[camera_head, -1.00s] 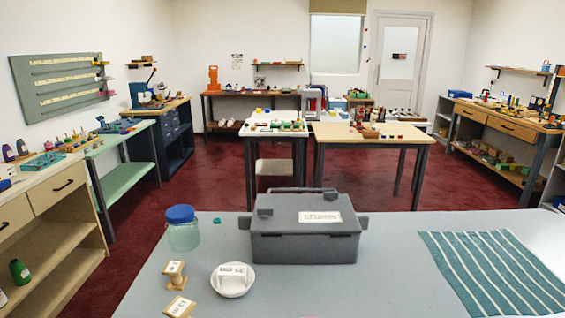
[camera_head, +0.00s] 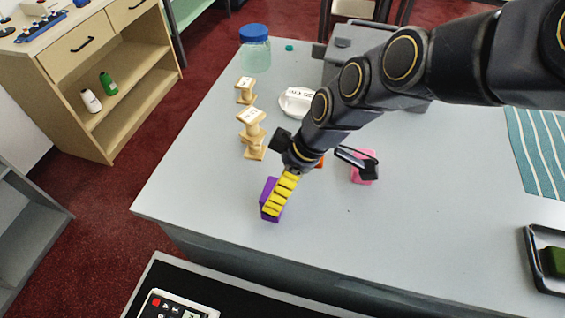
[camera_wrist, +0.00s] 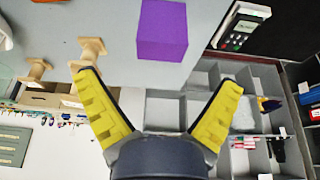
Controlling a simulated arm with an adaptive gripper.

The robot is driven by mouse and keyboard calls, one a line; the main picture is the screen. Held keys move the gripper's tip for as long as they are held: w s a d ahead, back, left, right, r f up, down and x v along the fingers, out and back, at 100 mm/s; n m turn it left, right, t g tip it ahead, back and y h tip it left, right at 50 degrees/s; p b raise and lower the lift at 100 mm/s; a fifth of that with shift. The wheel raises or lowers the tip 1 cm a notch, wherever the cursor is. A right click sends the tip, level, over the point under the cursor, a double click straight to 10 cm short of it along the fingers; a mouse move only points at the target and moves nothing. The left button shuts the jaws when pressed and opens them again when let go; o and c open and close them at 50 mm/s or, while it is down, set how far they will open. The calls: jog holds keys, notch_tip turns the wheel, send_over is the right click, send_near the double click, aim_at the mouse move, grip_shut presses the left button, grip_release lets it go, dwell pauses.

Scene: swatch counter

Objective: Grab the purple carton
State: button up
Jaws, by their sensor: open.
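The purple carton (camera_head: 269,200) stands on the grey counter near its front edge, partly hidden behind a yellow finger pad of my gripper (camera_head: 315,180). In the wrist view the purple carton (camera_wrist: 162,30) is at the top centre, beyond the fingertips. My gripper also shows in the wrist view (camera_wrist: 160,85), with its two yellow-padded fingers spread wide and nothing between them. A gap shows there between the fingers and the carton.
Wooden spools (camera_head: 251,120) stand left of my gripper. A white bowl (camera_head: 297,101), a blue-lidded jar (camera_head: 255,50) and a grey case (camera_head: 350,42) are farther back. A pink item (camera_head: 364,166) sits right of my gripper. A black tray (camera_head: 545,262) is at the right.

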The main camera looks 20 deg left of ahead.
jog(key=x, duration=0.7)
jog(key=shift+s+d+f, duration=0.1)
jog(key=shift+d+f, duration=0.15)
jog(key=c, duration=1.1)
